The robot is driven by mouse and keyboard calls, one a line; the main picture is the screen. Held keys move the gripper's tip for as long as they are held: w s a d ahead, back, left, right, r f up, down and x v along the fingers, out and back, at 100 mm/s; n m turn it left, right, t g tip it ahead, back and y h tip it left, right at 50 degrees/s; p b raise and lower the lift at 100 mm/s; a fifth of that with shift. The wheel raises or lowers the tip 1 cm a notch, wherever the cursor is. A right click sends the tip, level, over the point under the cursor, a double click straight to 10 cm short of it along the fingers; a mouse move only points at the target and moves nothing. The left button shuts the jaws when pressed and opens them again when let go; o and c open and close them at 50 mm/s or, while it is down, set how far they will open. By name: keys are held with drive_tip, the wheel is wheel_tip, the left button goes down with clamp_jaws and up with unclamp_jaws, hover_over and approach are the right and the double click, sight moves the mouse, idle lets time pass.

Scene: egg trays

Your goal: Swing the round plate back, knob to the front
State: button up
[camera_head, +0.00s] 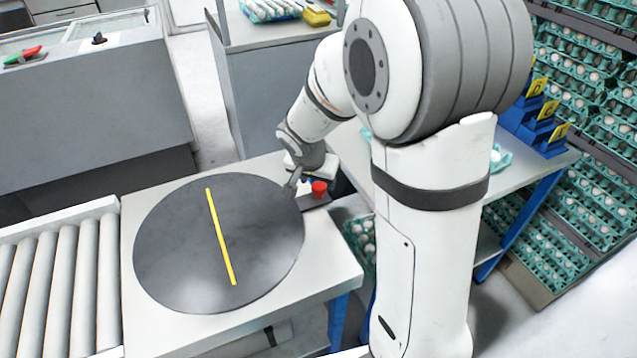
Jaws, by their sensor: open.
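The round plate (180,240) is a dark grey disc lying flat on a white table. A yellow stripe (220,237) runs across it, from upper left to lower right. A red knob (319,187) sits on a small grey piece at the plate's right edge, towards the upper right. My gripper (293,184) is open and points down at the plate's right rim, just left of the knob. Whether a finger touches the plate or the knob I cannot tell. The wrist hides part of that area.
A roller conveyor (60,270) adjoins the table on the left. A grey cabinet (90,100) stands behind. Right of my arm are a bench (525,165), blue holders with yellow labels (535,115) and stacked egg trays (590,150). The plate's top is clear.

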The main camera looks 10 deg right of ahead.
drive_tip(key=shift+x, duration=1.05)
drive_tip(key=shift+c, duration=0.2)
